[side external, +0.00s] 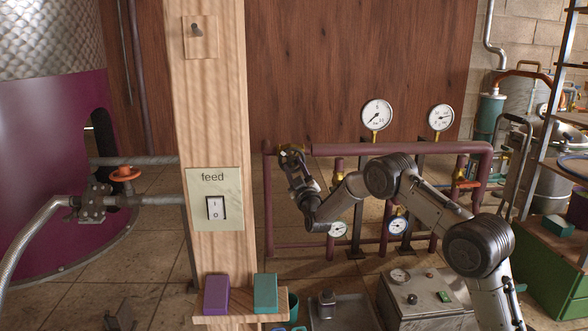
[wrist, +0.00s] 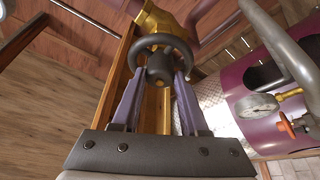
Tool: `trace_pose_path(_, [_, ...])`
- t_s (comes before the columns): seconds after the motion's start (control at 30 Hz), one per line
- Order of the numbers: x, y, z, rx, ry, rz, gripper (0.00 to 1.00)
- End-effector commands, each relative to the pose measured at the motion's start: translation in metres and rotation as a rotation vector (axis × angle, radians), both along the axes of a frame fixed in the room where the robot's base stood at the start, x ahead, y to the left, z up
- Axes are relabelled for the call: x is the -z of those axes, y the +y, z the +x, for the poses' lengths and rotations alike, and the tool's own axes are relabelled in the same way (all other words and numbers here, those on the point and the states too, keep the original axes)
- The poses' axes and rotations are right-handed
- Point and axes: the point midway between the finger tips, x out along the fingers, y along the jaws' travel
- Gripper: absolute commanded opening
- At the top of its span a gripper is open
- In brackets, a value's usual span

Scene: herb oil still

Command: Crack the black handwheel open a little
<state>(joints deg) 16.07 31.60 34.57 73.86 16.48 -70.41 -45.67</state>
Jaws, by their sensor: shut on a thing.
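The black handwheel (wrist: 160,66) sits on a brass valve body (wrist: 157,20) in the wrist view, a dark ring with a round hub. My gripper (wrist: 161,80) has its two grey-purple fingers on either side of the hub, with the tips up at the wheel. It is shut on the handwheel. In the side external view my gripper (side external: 296,167) reaches up to the handwheel (side external: 291,150) at the left end of the maroon pipe (side external: 400,149). There the wheel is small and partly covered by the gripper, so its turn angle cannot be told.
A wooden post (side external: 208,120) with a feed switch (side external: 215,207) stands just left of my gripper. Pressure gauges (side external: 376,114) rise from the pipe at right. An orange handwheel (side external: 126,174) is by the purple tank (side external: 50,160). A grey control box (side external: 425,297) stands below my arm.

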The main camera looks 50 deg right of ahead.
Motion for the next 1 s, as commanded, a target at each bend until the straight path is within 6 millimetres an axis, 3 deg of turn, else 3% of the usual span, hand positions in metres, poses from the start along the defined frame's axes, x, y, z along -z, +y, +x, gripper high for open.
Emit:
trace_pose_path(0.67, [-0.0001, -0.0001, -0.0003, 0.0, 0.044, -0.044, 0.0])
trace_pose_path(0.7, [-0.0001, -0.0001, -0.0003, 0.0, 0.044, -0.044, 0.49])
trace_pose_path(0.83, [-0.0001, -0.0001, -0.0003, 0.0, 0.044, -0.044, 0.72])
trace_pose_path(1.0, [-0.0002, -0.0002, -0.0003, 0.0, 0.044, -0.044, 0.73])
